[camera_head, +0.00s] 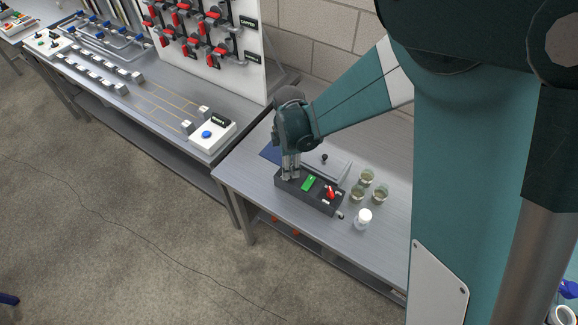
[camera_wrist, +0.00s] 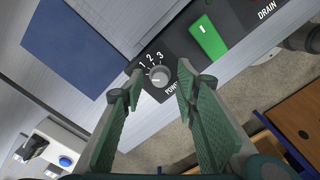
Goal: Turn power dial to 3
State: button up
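The power dial (camera_wrist: 159,76) is a small round grey knob on the black control box (camera_head: 318,205), with the numbers 1, 2, 3 around its far side and the word POWER partly hidden beside it. I cannot make out which number it points to. My gripper (camera_wrist: 160,88) is open, pointing down at the box. In the wrist view its green fingers stand on either side of the dial with gaps visible, not closed on it. In the head view my gripper (camera_head: 290,174) is over the left end of the box and hides the dial.
A green switch (camera_wrist: 208,38) sits beside the dial, and a red lever (camera_head: 330,192) near the DRAIN label is farther right. Glasses (camera_head: 367,177) and a white bottle (camera_head: 363,219) stand right of the box. A blue sheet (camera_wrist: 78,47) lies behind. The table's front edge is close.

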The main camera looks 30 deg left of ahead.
jog(key=shift+f, duration=0.15)
jog(key=c, duration=0.9)
